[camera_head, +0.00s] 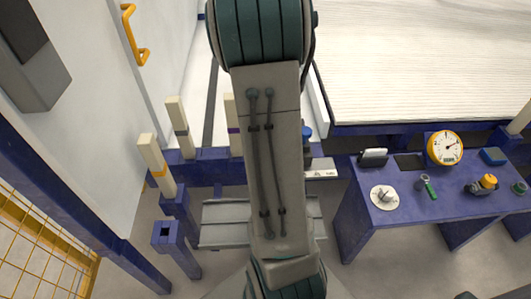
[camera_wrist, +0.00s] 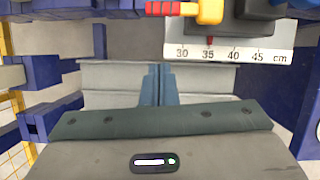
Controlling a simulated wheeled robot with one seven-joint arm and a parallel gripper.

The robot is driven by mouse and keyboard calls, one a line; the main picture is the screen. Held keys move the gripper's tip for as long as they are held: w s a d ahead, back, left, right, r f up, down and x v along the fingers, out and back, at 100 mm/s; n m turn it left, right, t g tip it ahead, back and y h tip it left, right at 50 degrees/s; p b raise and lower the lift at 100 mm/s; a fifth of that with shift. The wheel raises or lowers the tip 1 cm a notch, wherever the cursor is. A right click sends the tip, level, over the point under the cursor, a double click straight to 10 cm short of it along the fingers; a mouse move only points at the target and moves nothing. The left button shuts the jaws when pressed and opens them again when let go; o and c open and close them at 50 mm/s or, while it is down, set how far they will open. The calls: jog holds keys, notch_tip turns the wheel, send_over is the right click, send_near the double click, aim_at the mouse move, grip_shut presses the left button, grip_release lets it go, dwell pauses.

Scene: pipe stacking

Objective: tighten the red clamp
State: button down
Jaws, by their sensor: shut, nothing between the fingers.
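A red handle (camera_wrist: 166,8), which may be part of the red clamp, shows at the top edge of the wrist view, beside a yellow block (camera_wrist: 210,12). The rest of it is cut off by the frame. A white scale in cm (camera_wrist: 228,54) lies just below, with a small red pointer (camera_wrist: 210,41) near 35. My gripper (camera_wrist: 158,72) is shut and empty, with its blue-grey fingers together below and left of the scale, apart from the handle. In the head view my arm hides the gripper and the clamp; the scale's end (camera_head: 321,173) shows right of the arm.
A grey stepped platform (camera_head: 222,222) lies under my arm. A blue table (camera_head: 405,208) at the right holds a yellow dial gauge (camera_head: 445,147) and small tools. Blue posts with cream pipes (camera_head: 157,165) stand at the left, near a yellow mesh fence (camera_head: 35,235).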

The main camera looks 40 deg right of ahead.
jog(key=p+v, duration=0.4)
jog(key=v, duration=0.3)
dwell(0.5)
jog(key=w+a+r+n+t+y+p, duration=0.3)
jog(key=a+r+n+p, duration=0.5)
jog(key=a+r+n, duration=0.8)
jog(key=s+a+r+n+g+p, duration=0.1)
jog(key=s+r+n+p, duration=0.1)
jog(key=r+n, duration=0.4)
jog(key=s+a+r+n+g+p, duration=0.1)
jog(key=s+a+r+n+p, duration=0.1)
jog(key=r+n, duration=0.4)
jog(key=s+a+r+n+g+h+p, duration=0.1)
jog(key=s+r+n+p, duration=0.3)
jog(key=n, duration=0.9)
jog(key=shift+s+a+r+g, duration=0.15)
jog(key=shift+s+r+g, duration=0.35)
jog(key=shift+s+r, duration=0.5)
jog(key=shift+s+f, duration=0.1)
